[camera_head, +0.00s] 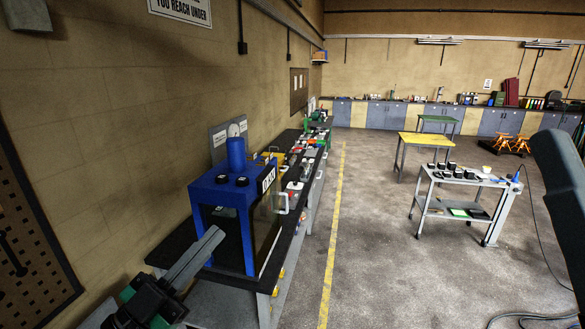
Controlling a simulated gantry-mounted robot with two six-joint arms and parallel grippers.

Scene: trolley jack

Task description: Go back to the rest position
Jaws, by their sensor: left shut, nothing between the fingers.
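My left gripper (212,238) reaches in from the bottom left corner. Its grey fingers are closed together and point up and to the right. They hold nothing. In the picture they overlap the lower left of a blue boxy press (222,196) with a clear front guard, on the long dark-topped bench. Whether they touch it I cannot tell. A dark grey part of my other arm shows at the right edge, but no right gripper is visible.
The bench (178,248) runs along the left wall, with small tools behind the press. A grey trolley (436,203) with dark items stands on the right. A yellow-topped table (425,140) is behind it. The floor beyond the yellow line (333,235) is mostly clear.

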